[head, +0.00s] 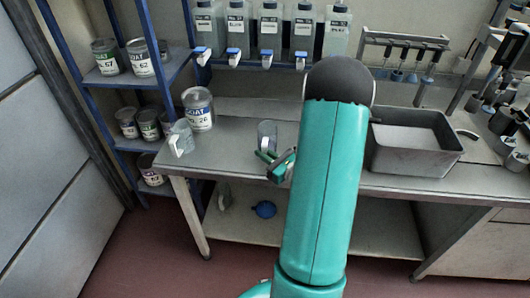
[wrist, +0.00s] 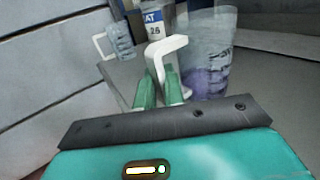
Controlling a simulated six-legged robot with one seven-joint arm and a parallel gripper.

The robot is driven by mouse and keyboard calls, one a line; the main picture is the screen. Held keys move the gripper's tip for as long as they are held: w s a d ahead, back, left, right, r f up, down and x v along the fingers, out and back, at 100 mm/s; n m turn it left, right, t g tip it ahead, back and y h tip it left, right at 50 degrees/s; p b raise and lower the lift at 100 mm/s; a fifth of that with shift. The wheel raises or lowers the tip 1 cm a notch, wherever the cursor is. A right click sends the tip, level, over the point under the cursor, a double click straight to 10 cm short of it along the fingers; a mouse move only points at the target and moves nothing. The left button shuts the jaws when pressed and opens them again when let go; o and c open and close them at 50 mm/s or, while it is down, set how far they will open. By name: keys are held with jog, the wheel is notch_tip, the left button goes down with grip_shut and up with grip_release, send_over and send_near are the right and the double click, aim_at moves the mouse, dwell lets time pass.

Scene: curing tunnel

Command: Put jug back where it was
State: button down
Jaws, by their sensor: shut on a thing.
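A clear jug (wrist: 210,45) with purple liquid in its bottom and a white handle (wrist: 167,48) stands close in front of my gripper in the wrist view. My gripper (wrist: 160,93) has its green fingers shut on that handle. In the head view the held jug (head: 267,136) looks upright over the bench's front part, left of my arm, with my gripper (head: 268,157) at its lower side. I cannot tell if its base touches the bench. A second clear jug (head: 181,138) with a white handle stands at the bench's left end; it also shows in the wrist view (wrist: 118,42).
A paint can (head: 198,108) stands behind the second jug. A blue rack (head: 110,75) of cans is at the left. Several dispenser bottles (head: 271,28) line the back. A grey tray (head: 412,150) sits right of my arm. The bench (head: 229,155) is bare between the jugs.

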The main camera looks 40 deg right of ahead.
jog(key=shift+w+f, duration=0.1)
jog(key=shift+f, duration=0.05)
jog(key=c, duration=1.5)
grip_release()
jog(key=s, duration=1.2)
jog(key=w+a+r+n+g+y, duration=0.1)
jog(key=a+r+n+g+y, duration=0.25)
jog(key=a+n, duration=0.35)
jog(key=w+a+r+n+g+y, duration=0.25)
jog(key=a+n+g, duration=0.3)
jog(key=a, duration=0.35)
jog(key=a+r+n+g+y, duration=0.35)
jog(key=a+n, duration=0.25)
jog(key=a, duration=0.3)
jog(key=s+a+r+n+h, duration=0.2)
jog(key=r+n+h, duration=0.3)
jog(key=n, duration=0.3)
jog(key=s+a+r+n+h, duration=0.2)
jog(key=a+r+n+h, duration=0.2)
jog(key=n, duration=0.4)
jog(key=shift+s+r+n+h, duration=0.2)
jog(key=shift+r+n+h, duration=0.25)
jog(key=shift+h, duration=0.4)
jog(key=shift+a, duration=0.1)
